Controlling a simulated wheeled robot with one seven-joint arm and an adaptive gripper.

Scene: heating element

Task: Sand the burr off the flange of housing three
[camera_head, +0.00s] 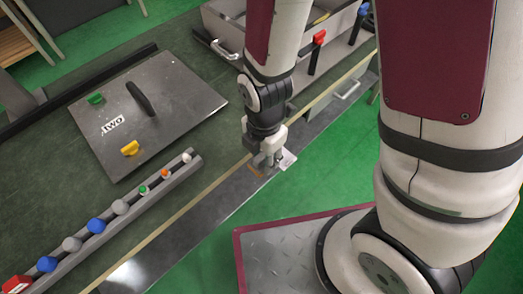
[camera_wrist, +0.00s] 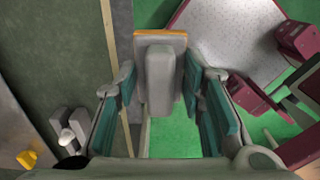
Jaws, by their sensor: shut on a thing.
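My gripper (camera_head: 268,157) hangs over the near edge strip of the bench in the head view. In the wrist view my gripper (camera_wrist: 160,88) has its teal-padded fingers on both sides of a grey block (camera_wrist: 159,70) with a thin orange-brown edge at its far end, which looks like a sanding block. The gripper is shut on this block; it is small and partly hidden in the head view. A dark plate (camera_head: 178,100) labelled "two" lies on the bench, left of my gripper. I cannot make out housing three or a burr.
The plate carries a black handle (camera_head: 140,98), a green knob (camera_head: 95,98) and a yellow knob (camera_head: 130,148). A grey rack (camera_head: 185,172) with several coloured knobs runs along the bench. A grey tray (camera_head: 222,20) and a red-handled tool (camera_head: 318,40) are at the back.

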